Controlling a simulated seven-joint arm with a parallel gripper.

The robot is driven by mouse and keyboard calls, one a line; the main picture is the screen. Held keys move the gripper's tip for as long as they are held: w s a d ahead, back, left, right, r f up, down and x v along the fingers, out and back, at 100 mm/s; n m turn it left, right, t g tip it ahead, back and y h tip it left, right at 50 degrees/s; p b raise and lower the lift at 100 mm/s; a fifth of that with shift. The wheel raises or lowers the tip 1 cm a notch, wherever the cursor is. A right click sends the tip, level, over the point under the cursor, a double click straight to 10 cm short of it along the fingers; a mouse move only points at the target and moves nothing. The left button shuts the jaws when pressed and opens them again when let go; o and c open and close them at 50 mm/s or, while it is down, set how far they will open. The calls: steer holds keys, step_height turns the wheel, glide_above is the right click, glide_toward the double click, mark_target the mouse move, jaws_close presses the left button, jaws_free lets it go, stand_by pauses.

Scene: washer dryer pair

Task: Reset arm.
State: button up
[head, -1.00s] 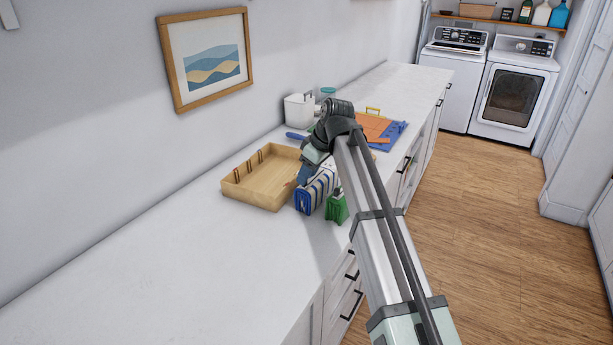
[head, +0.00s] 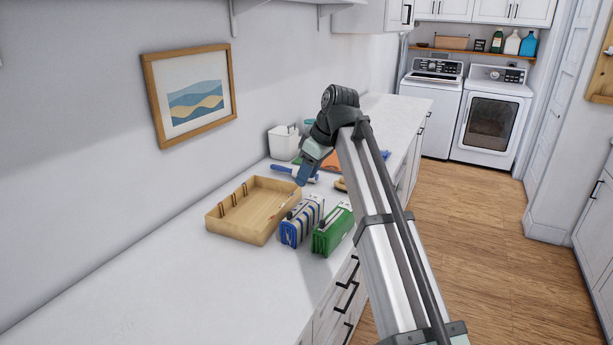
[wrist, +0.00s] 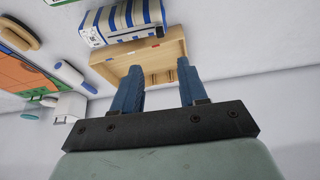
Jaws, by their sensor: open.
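My gripper (head: 306,172) hangs in the air above the white counter, behind the wooden tray and the blue striped box in the head view. In the wrist view its two blue fingers (wrist: 158,88) stand wide apart with nothing between them. The light wooden tray (head: 222,232) lies on the counter with small pegs along one inner side; it also shows beyond the fingers in the wrist view (wrist: 112,68). My arm hides part of the counter behind it.
A blue-and-white striped box (head: 300,224) and a green box (head: 332,232) stand right of the tray near the counter (head: 200,300) edge. A blue-handled tool (head: 282,169), a white container (head: 284,143) and orange and blue items lie behind. The near counter is clear.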

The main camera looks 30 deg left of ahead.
stand_by(0.3)
steer(key=w+d+f+m+h, duration=0.1)
steer(key=w+d+f+m, duration=0.25)
steer(key=d+f, duration=0.8)
steer(key=w+d+f+m+h, duration=0.1)
steer(key=w+d+f+m, duration=0.25)
steer(key=d+f, duration=0.8)
steer(key=s+d+f+m+h, duration=0.1)
steer(key=s+d+f+m, duration=0.35)
steer(key=d+f, duration=0.7)
steer(key=s+d+f+m+h, duration=0.1)
steer(key=s+d+f+m, duration=0.3)
steer(key=d+f, duration=0.7)
steer(key=s+d+f+m, duration=0.2)
steer(key=s+d+f, duration=0.4)
steer(key=s+f, duration=0.15)
steer(key=s+f+g, duration=0.3)
steer(key=s+f, duration=0.7)
steer(key=s, duration=0.4)
steer(key=s+f+g, duration=0.4)
steer(key=s+f, duration=0.6)
steer(key=s, duration=0.5)
steer(key=shift+s+d+f, duration=0.15)
steer(key=shift+s+d, duration=0.1)
steer(key=shift+s, duration=0.05)
